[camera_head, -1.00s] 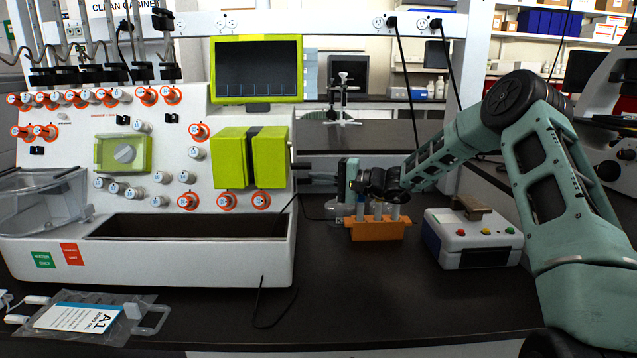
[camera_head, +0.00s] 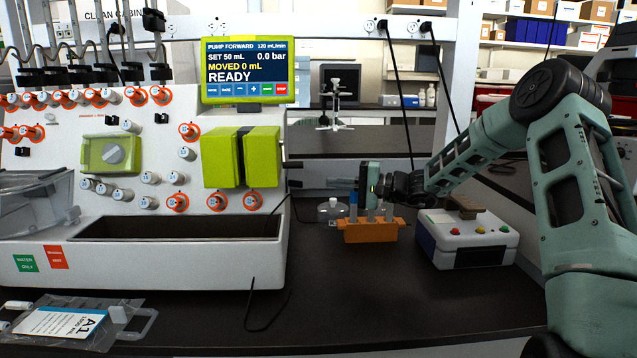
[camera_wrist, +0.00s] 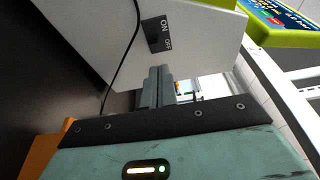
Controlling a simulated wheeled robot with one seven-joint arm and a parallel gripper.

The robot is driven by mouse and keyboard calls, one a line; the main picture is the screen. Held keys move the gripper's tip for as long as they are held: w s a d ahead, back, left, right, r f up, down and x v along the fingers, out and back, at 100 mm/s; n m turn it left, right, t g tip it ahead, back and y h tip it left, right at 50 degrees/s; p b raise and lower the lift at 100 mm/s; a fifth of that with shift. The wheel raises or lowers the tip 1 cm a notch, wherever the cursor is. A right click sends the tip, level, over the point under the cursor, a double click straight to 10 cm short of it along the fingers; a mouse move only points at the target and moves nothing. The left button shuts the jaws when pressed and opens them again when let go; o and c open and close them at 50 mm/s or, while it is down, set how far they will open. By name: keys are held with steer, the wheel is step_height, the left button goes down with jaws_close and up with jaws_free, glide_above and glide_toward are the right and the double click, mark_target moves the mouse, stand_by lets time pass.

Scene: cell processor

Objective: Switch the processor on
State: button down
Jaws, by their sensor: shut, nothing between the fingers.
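The processor (camera_head: 150,262) is a white cabinet with green and orange parts, on the left of the head view. Its green-framed screen (camera_head: 247,70) is lit and reads READY, with SET 50 mL and MOVED 0 mL. A black rocker switch (camera_wrist: 157,35) marked ON and OFF is on the processor's side wall in the wrist view; the head view does not show it. My gripper (camera_head: 332,183) is to the right of the processor, its fingers shut, empty and pointing left at that side. In the wrist view the fingertips (camera_wrist: 160,72) are just below the switch in the picture, apparently clear of it.
A white box with coloured buttons (camera_head: 468,250) is to the right. A black cable (camera_head: 252,290) lies on the bench. A labelled bag (camera_head: 75,322) lies front left.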

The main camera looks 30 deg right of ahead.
steer(key=v, duration=1)
steer(key=shift+s+d, duration=0.25)
steer(key=shift+d, duration=0.05)
steer(key=s+a+f+n+g, duration=0.15)
steer(key=a+g, duration=0.25)
steer(key=a, duration=0.6)
steer(key=s+a+f+n+g, duration=0.1)
steer(key=s+a+n+g, duration=0.3)
steer(key=a, duration=0.6)
steer(key=s+a+f+n+g+h, duration=0.2)
steer(key=s+a+n+g+h, duration=0.15)
steer(key=s+a, duration=0.55)
steer(key=s+a+f+n+g+h, duration=0.3)
steer(key=s+a+g+h, duration=0.15)
steer(key=s+a, duration=0.45)
steer(key=s+d+n+t+h, duration=0.1)
steer(key=s+n+t+h, duration=0.25)
steer(key=s, duration=0.65)
step_height(320, 180, up, 14)
steer(key=p, duration=1.4)
steer(key=shift+s+r+n+h+p, duration=0.25)
steer(key=shift+n+h+p, duration=0.1)
steer(key=shift+n+h, duration=0.1)
steer(key=shift+d, duration=0.1)
